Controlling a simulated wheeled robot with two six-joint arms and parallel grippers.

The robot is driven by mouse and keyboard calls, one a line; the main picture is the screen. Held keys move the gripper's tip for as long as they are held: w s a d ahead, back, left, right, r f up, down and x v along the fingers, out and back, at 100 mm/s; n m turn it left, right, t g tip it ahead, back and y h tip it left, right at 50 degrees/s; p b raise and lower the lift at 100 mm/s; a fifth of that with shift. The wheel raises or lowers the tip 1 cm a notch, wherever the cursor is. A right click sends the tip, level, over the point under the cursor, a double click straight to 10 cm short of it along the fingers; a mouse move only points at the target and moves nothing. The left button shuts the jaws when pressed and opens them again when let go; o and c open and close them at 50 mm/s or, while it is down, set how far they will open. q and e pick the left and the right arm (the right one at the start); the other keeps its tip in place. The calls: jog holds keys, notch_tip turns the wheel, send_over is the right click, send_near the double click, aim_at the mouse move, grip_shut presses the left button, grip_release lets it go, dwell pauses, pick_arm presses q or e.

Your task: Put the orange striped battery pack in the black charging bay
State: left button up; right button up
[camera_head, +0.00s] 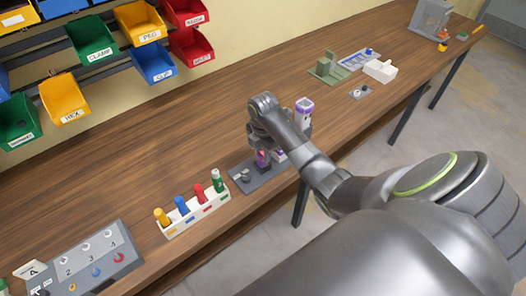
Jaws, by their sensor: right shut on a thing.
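My right gripper (263,148) is low over the dark grey tray-like base (245,187) in the middle of the table. It is shut on a small dark pack (262,159) with purple and a little orange; my arm hides part of it. I cannot make out clear orange stripes. I cannot tell whether the pack touches the base or whether this base is the black charging bay. A white and purple block (303,108) stands just behind my right arm, and more white and purple shows beside the gripper. My left gripper is out of view.
A white rack (193,220) with several coloured cylinders stands left of the base. A grey numbered panel (85,262) is at the lower left. Green and white fixtures (325,68) stand farther back right. Labelled bins hang on the wall. The wooden table behind the gripper is clear.

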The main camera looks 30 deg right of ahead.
jog(key=shift+f+b, duration=0.3)
jog(key=shift+f, duration=0.4)
jog(key=o, duration=0.9)
jog(key=shift+o, duration=0.2)
notch_tip(320, 180, up, 9)
notch_tip(320, 180, up, 8)
jog(key=p, duration=0.8)
jog(key=shift+r, duration=0.25)
jog(key=shift+f, duration=0.1)
